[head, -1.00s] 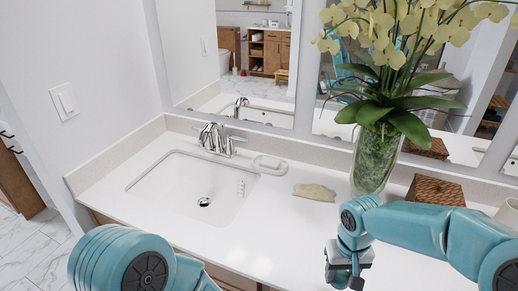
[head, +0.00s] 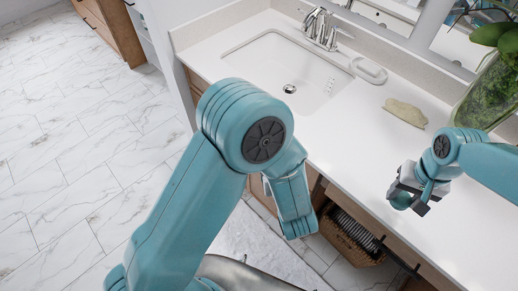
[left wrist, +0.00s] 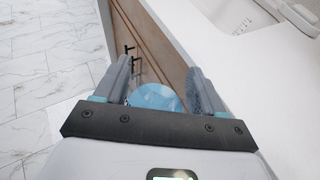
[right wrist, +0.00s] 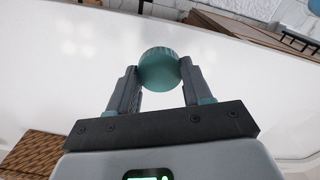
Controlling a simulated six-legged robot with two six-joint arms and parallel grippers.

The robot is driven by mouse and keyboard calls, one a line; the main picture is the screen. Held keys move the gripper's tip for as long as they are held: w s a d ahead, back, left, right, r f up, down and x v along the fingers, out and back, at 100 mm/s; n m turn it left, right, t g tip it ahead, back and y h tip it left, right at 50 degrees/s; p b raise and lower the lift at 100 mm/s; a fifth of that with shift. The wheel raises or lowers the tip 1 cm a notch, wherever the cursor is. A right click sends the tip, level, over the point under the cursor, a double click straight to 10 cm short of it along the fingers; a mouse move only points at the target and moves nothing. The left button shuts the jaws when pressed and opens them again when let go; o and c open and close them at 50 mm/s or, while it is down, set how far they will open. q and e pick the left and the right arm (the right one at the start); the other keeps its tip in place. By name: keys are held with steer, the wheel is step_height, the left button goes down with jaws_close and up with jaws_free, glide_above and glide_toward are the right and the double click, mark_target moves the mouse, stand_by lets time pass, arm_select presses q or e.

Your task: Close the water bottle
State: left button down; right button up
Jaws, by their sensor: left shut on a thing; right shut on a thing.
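A round teal cap (right wrist: 160,70) is held between the fingertips of my right gripper (right wrist: 158,82), over the white countertop. In the head view my right gripper (head: 408,194) is at the right, above the counter, with the cap showing at its lower left. In the left wrist view a translucent blue round thing, likely the water bottle (left wrist: 155,97), sits between the fingers of my left gripper (left wrist: 162,80). Only its upper part shows; the rest is hidden by the gripper body. In the head view my left arm hides the left gripper and bottle. The cap and bottle are apart.
The white counter (head: 365,140) has a sink (head: 285,65), a faucet (head: 320,28), a soap dish (head: 369,70), a beige cloth-like piece (head: 405,112) and a glass vase (head: 492,95). A woven basket (head: 350,235) is below. The marble floor (head: 80,150) at left is clear.

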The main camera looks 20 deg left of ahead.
arm_select(q)
steer(key=w+d+m+t+h, duration=0.1)
steer(key=d+m+h, duration=0.3)
steer(key=d, duration=0.4)
steer(key=shift+d+f+m+t+h, duration=0.3)
steer(key=shift+f+t+h, duration=0.2)
steer(key=shift+t, duration=0.1)
arm_select(e)
steer(key=shift+s+m, duration=0.25)
steer(key=shift+m, duration=0.65)
steer(key=shift+d+r+m, duration=0.15)
steer(key=shift+r+m, duration=0.2)
steer(key=shift+m, duration=0.45)
steer(key=m, duration=0.1)
steer(key=w+a+r+m, duration=0.1)
steer(key=m, duration=0.1)
steer(key=shift+a+r, duration=0.25)
steer(key=shift+r, duration=0.05)
steer(key=s+a+r, duration=0.1)
steer(key=a+r, duration=0.2)
steer(key=a, duration=0.8)
steer(key=a+r, duration=0.3)
steer(key=a, duration=0.8)
steer(key=shift+s+a+r, duration=0.15)
steer(key=shift+s+r, duration=0.05)
steer(key=shift+s, duration=0.15)
